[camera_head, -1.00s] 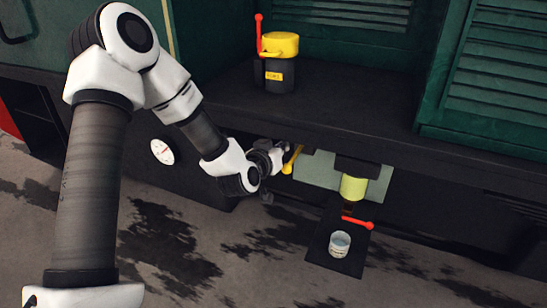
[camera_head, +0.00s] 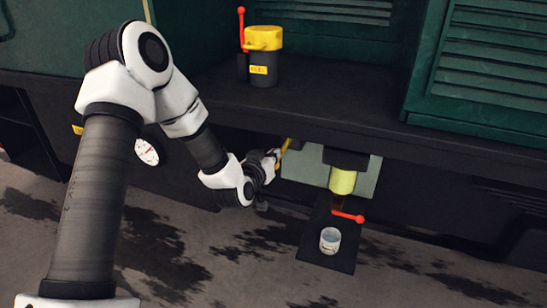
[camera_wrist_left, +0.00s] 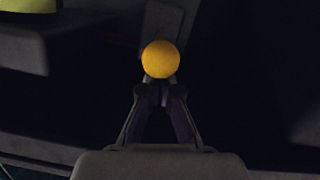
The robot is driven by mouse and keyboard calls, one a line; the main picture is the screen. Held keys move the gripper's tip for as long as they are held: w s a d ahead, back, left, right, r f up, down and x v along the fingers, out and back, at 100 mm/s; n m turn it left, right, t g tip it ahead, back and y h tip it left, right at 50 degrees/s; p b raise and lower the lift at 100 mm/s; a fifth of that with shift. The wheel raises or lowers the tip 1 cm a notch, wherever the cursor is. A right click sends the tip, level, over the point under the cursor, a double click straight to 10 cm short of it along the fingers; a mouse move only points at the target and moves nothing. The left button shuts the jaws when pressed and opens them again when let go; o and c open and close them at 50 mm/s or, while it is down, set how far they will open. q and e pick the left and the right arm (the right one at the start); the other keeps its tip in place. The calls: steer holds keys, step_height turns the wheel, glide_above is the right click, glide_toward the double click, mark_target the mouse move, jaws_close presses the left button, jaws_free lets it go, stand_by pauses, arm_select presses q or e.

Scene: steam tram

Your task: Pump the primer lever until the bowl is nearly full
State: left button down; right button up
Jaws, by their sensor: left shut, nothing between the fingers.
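The yellow primer lever (camera_head: 285,149) sticks out under the tram's ledge, left of the bowl. Its round yellow knob (camera_wrist_left: 160,59) shows in the left wrist view, straight ahead of the fingertips. My left gripper (camera_head: 275,158) is at the lever's lower end. In the left wrist view its fingers (camera_wrist_left: 159,92) are shut with nothing between them, close to or against the knob; I cannot tell if they touch. The bowl (camera_head: 342,181) is a pale yellow-green cylinder under a dark head; its fill level is not clear. My right gripper is not in view.
A red-handled tap (camera_head: 348,216) sits below the bowl. A small clear cup (camera_head: 330,240) stands on a black plate (camera_head: 325,258) beneath. A dark pot with a yellow cap (camera_head: 263,38) and red lever stands on the ledge (camera_head: 340,100). A round gauge (camera_head: 146,151) is behind my arm.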

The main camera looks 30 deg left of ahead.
arm_select(q)
step_height(320, 180, down, 6)
steer(key=t+b, duration=0.3)
steer(key=b, duration=0.6)
steer(key=shift+w+t+y+b, duration=0.15)
steer(key=shift+t+y+b, duration=0.15)
steer(key=shift+y, duration=0.1)
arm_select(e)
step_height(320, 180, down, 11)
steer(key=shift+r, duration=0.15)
arm_select(q)
steer(key=shift+f, duration=0.2)
